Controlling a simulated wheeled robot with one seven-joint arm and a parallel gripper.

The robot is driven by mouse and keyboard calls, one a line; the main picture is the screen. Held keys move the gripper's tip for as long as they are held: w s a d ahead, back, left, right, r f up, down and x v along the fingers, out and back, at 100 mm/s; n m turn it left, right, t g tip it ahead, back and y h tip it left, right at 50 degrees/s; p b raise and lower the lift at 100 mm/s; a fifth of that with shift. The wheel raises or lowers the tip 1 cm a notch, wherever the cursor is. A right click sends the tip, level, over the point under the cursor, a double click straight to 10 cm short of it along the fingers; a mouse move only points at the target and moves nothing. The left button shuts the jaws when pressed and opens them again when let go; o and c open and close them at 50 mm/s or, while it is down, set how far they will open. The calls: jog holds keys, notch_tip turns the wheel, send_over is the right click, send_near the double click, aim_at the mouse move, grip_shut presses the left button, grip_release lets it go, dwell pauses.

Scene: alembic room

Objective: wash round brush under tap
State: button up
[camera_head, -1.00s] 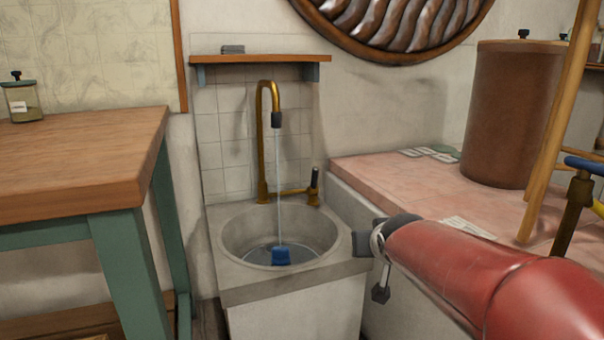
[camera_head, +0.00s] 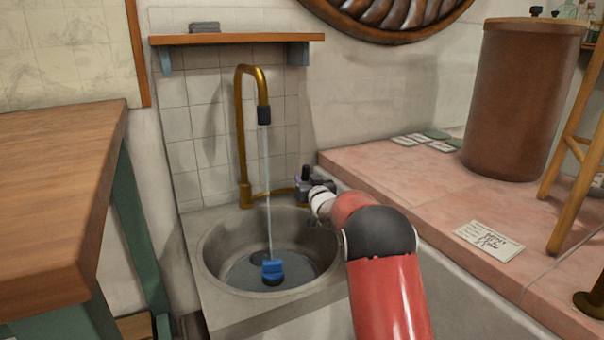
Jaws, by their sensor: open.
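A small blue object with a dark underside, which looks like the round brush (camera_head: 272,270), lies in the round sink basin (camera_head: 212,262). The brass tap (camera_head: 241,140) with a dark nozzle stands behind the basin. A thin stream of water (camera_head: 267,185) runs from it down onto the blue object. My gripper (camera_head: 303,190) is at the back right of the basin, by the tap's dark lever handle (camera_head: 305,172). Its fingers are small and dark here and overlap the handle. I cannot tell whether they touch it. The jaws are open and hold nothing.
A wooden shelf (camera_head: 235,39) with a grey block (camera_head: 204,28) hangs above the tap. A wooden table (camera_head: 60,180) stands close on the left. A pink tiled counter (camera_head: 400,190) on the right carries a brown cylinder (camera_head: 520,100) and paper cards (camera_head: 489,241).

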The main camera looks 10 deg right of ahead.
aim_at(303, 173)
jog(key=shift+w+a, duration=0.15)
jog(key=shift+w, duration=1.05)
jog(key=shift+w+a, duration=0.15)
jog(key=shift+w, duration=1.05)
grip_shut()
